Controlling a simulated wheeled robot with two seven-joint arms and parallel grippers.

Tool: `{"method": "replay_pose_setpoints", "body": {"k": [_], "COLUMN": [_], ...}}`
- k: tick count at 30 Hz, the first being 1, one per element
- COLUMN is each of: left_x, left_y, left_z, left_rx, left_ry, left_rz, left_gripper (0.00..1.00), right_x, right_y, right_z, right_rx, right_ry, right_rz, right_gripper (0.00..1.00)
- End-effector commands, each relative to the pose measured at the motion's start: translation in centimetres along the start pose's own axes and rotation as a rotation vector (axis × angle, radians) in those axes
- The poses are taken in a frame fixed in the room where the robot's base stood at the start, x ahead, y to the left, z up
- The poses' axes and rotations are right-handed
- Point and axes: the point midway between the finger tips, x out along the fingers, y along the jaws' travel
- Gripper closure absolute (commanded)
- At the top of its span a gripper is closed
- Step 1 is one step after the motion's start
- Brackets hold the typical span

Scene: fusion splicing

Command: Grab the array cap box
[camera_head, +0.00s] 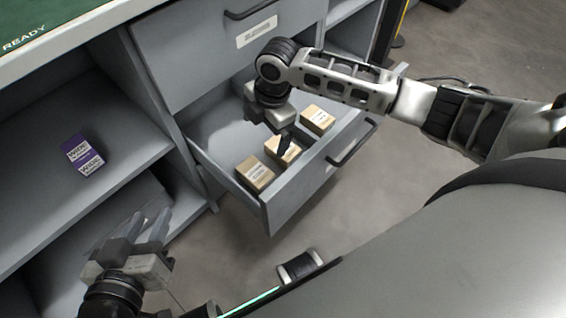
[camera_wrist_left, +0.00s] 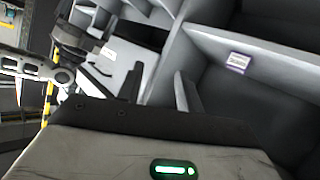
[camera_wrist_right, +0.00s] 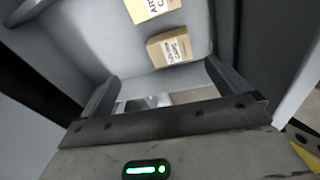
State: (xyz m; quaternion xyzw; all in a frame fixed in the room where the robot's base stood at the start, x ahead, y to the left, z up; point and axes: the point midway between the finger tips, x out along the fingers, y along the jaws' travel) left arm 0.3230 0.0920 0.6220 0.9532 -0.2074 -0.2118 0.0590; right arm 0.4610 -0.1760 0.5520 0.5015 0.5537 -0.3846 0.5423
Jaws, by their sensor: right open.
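Three small cardboard boxes with white labels lie in the open drawer: a front box (camera_head: 254,175), a middle box (camera_head: 289,156) and a back box (camera_head: 318,119). My right gripper (camera_head: 283,139) reaches down into the drawer at the middle box and partly covers it. The right wrist view shows two boxes ahead of the open, empty fingers (camera_wrist_right: 160,88): a nearer box (camera_wrist_right: 170,46) and one cut by the top edge (camera_wrist_right: 153,9). Their labels are only partly readable. My left gripper (camera_head: 149,226) is open and empty, low beside the shelves.
The grey drawer (camera_head: 235,193) is pulled out, with a dark handle (camera_head: 352,143) on its front. A closed drawer (camera_head: 205,55) sits above it. Floor to the right is free.

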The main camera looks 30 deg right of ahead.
Motion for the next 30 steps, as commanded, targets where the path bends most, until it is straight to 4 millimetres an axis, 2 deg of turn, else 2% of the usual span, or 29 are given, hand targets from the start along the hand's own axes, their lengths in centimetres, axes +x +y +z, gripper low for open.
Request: {"method": "replay_pose_setpoints", "body": {"k": [1, 3, 6, 9, 11, 21, 24, 30], "left_x": [0.6, 0.8, 0.9, 0.9, 0.9, 1.2, 1.2, 1.2], "left_y": [-0.1, 0.1, 0.2, 0.4, 0.5, 1.3, 1.5, 1.7], "left_z": [1.2, 1.5, 1.5, 1.5, 1.4, 0.4, 0.2, 0.0], "left_rx": [0.0, -0.002, -0.002, -0.003, -0.004, -0.101, -0.126, -0.153], "left_ry": [0.008, 0.015, 0.023, 0.035, 0.049, 0.143, 0.159, 0.175], "left_rz": [0.01, 0.019, 0.028, 0.034, 0.039, 0.101, 0.117, 0.133], "left_gripper": [0.64, 0.64, 0.64, 0.64, 0.64, 0.64, 0.64, 0.64], "right_x": [0.2, -0.5, -1.3, -1.1, -0.3, 6.8, 8.0, 9.2], "right_y": [0.6, 0.8, 0.9, 0.8, 0.6, -0.1, -0.2, -0.3], "right_z": [2.1, 3.8, 5.2, 5.8, 6.0, 6.7, 6.9, 7.1], "right_rx": [-0.036, -0.076, -0.11, -0.123, -0.125, -0.125, -0.124, -0.124], "right_ry": [-0.043, -0.076, -0.101, -0.11, -0.11, -0.109, -0.109, -0.109], "right_rz": [-0.028, -0.071, -0.111, -0.13, -0.133, -0.129, -0.128, -0.127], "right_gripper": [0.0, 0.0, 0.0, 0.0, 0.0, 0.0, 0.0, 0.0]}}
